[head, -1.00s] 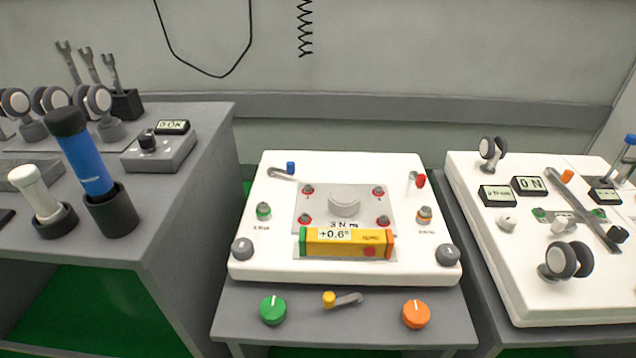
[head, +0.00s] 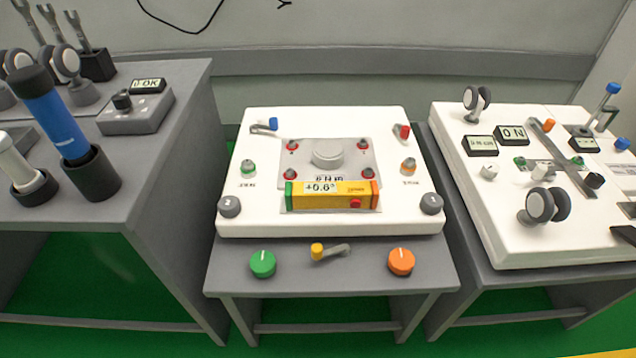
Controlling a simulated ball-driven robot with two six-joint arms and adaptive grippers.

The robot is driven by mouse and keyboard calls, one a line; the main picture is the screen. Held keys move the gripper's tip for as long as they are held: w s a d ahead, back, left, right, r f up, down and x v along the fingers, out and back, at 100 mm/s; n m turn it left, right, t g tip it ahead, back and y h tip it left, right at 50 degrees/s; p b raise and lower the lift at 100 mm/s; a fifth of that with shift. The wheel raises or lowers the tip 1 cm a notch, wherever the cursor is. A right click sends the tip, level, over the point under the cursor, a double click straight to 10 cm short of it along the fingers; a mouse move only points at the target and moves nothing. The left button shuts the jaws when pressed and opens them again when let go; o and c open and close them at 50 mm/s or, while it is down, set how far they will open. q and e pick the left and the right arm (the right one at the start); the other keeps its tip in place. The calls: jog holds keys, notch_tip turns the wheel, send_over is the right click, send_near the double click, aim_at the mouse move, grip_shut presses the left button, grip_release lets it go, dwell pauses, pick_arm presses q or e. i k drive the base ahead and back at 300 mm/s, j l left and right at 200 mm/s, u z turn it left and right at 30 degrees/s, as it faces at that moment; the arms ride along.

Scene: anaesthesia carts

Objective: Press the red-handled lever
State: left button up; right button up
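The red-handled lever (head: 403,131) stands at the back right corner of the white panel (head: 330,226) on the middle cart. Its red handle faces me, and the rest of the lever is too small to make out well. A blue-handled lever (head: 266,125) is at the back left corner of the same panel. Neither of my grippers shows in the head view.
A yellow level (head: 333,196) lies on the panel's front, between two grey knobs. A green knob (head: 262,263), a yellow-handled lever (head: 330,251) and an orange knob (head: 401,261) are on the cart's front ledge. Carts with equipment stand left and right.

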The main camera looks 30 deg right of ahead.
aim_at(403, 131)
jog(key=z, duration=1.55)
jog(key=k+j+z, duration=0.1)
jog(key=j+z, duration=0.2)
jog(key=k+j+z, duration=0.1)
jog(key=j+z, duration=0.25)
